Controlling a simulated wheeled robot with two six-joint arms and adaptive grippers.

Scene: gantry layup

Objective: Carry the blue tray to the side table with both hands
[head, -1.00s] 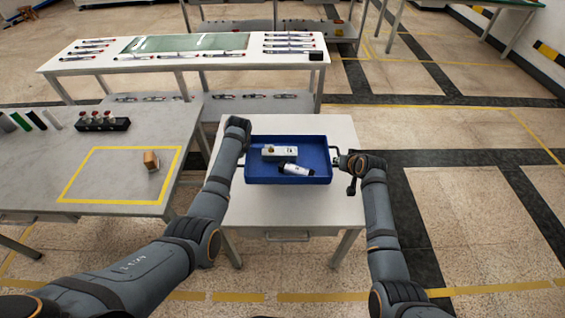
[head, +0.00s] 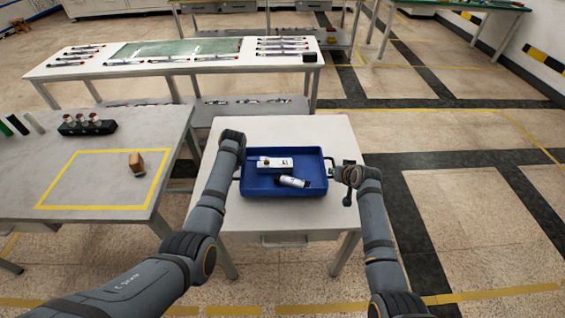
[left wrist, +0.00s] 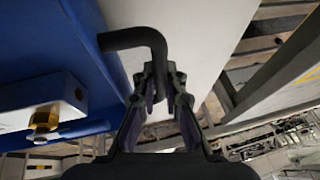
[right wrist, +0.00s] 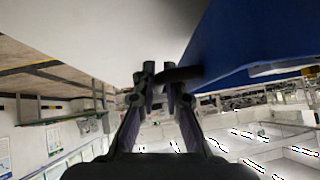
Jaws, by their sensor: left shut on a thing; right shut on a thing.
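The blue tray (head: 262,186) is over the white side table (head: 323,129) in the head view; whether it touches the top or hangs just above it I cannot tell. A white box-shaped part (head: 275,163) and a white-and-black cylinder (head: 292,181) lie in it. My left gripper (left wrist: 160,85) is shut on the tray's black left handle (left wrist: 135,38). My right gripper (right wrist: 160,80) is shut on the right handle (right wrist: 185,73). In the head view both grippers are at the tray's sides, with the fingertips mostly hidden.
A long white bench (head: 200,65) with pen-like items stands behind. The floor at right is clear.

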